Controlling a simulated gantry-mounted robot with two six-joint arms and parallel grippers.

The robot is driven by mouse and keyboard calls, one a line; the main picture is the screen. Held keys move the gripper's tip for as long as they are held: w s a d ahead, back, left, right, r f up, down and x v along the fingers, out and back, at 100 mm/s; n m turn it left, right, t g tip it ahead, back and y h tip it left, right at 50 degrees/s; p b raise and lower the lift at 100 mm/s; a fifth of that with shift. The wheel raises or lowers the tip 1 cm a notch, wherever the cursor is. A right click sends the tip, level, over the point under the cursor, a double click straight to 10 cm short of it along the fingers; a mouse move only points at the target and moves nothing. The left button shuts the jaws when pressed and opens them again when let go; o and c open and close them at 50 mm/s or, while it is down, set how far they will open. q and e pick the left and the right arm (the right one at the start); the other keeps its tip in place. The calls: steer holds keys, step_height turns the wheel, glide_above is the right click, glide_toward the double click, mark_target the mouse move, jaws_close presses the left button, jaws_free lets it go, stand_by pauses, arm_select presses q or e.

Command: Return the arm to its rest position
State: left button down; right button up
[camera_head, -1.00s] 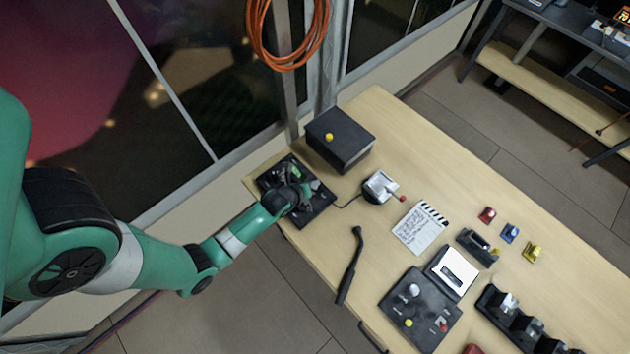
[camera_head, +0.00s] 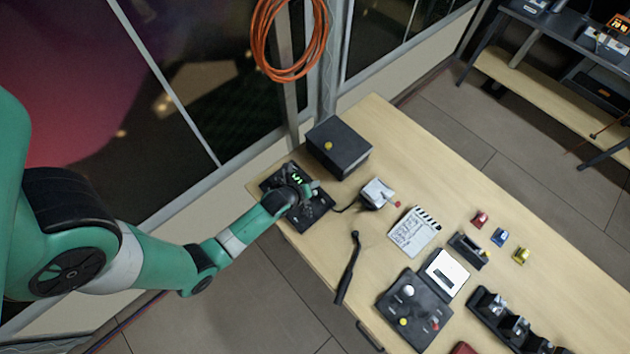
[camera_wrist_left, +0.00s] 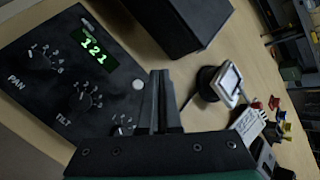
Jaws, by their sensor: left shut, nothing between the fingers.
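My left arm reaches in from the left. Its gripper (camera_head: 303,190) is over the black control panel (camera_head: 268,184) at the table's far left corner. In the left wrist view the gripper's dark fingers (camera_wrist_left: 162,100) are together with nothing between them, over the lower right part of the panel (camera_wrist_left: 30,75). The panel has dials marked PAN and TILT, a third knob, a pale round button (camera_wrist_left: 138,85) and a lit green display (camera_wrist_left: 92,44) that seems to read 121. I cannot tell whether the fingertips touch the panel. My right gripper is not in view.
A black box (camera_head: 345,155) with a yellow knob stands right behind the panel. A device with a pale plate (camera_head: 377,192), a clapperboard (camera_head: 414,231), a dark rod (camera_head: 348,268) and a larger control box (camera_head: 404,322) lie along the table. Bare floor lies in front.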

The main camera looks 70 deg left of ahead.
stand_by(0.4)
arm_select(q)
steer(key=w+d+r+m+t+p, duration=0.1)
steer(key=w+d+r+t+p, duration=0.15)
steer(key=w+r, duration=0.8)
steer(key=w+d+r+m+t+p, duration=0.1)
steer(key=w+d+r+t, duration=0.15)
steer(key=w+r, duration=0.75)
steer(key=w+d+r+n+t+h+p, duration=0.1)
steer(key=d+r+t, duration=0.2)
steer(key=r, duration=0.9)
steer(key=w+d+r+t+h, duration=0.1)
steer(key=w+d+r+t, duration=0.1)
steer(key=r, duration=1)
steer(key=s+d+r+n+t+p, duration=0.1)
steer(key=d+r+n+t, duration=0.3)
steer(key=r, duration=1.1)
steer(key=s+d+r+n+t+h, duration=0.2)
steer(key=s+d+r+n, duration=0.1)
steer(key=s+r+n, duration=0.5)
steer(key=s+d+r+n+t+h+p, duration=0.1)
steer(key=s+d+r+n+t+h, duration=0.2)
steer(key=s+r+n, duration=0.5)
step_height(320, 180, up, 7)
steer(key=shift+s+d+r+n+t, duration=0.1)
steer(key=shift+s+d+n+t, duration=0.25)
steer(key=shift+d, duration=0.25)
